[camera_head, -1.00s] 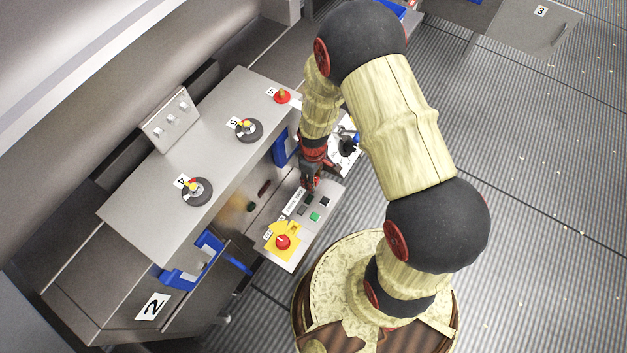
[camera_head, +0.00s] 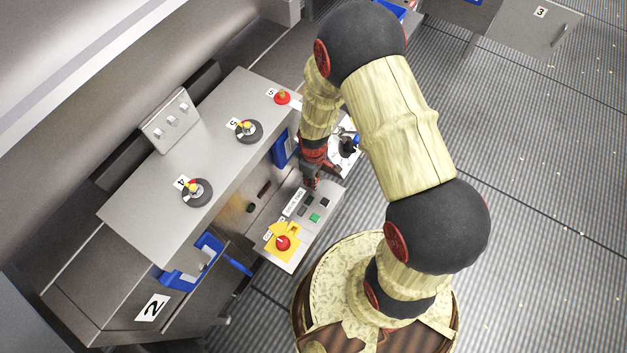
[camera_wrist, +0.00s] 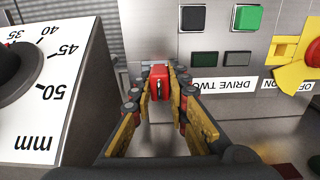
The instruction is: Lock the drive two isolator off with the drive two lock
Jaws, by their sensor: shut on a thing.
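My gripper (camera_wrist: 160,100) is shut on a small red padlock (camera_wrist: 159,79), seen between the fingertips in the wrist view. The lock is beside the panel's DRIVE TWO label (camera_wrist: 222,86); whether it touches the panel I cannot tell. In the head view my gripper (camera_head: 311,183) is at the panel's upper end and the lock cannot be made out. The isolator, a red knob (camera_head: 283,243) on a yellow plate (camera_head: 291,229), is at the panel's lower end. In the wrist view its yellow plate (camera_wrist: 290,75) is at the right, partly cut off, by a label ending in ON.
The control panel (camera_head: 326,216) carries a green button (camera_head: 314,217) and dark buttons. A dial with a mm scale (camera_wrist: 45,110) stands close at the left of my gripper in the wrist view. The grey cabinet (camera_head: 215,135) with knobs numbered 4 and 5 is at left.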

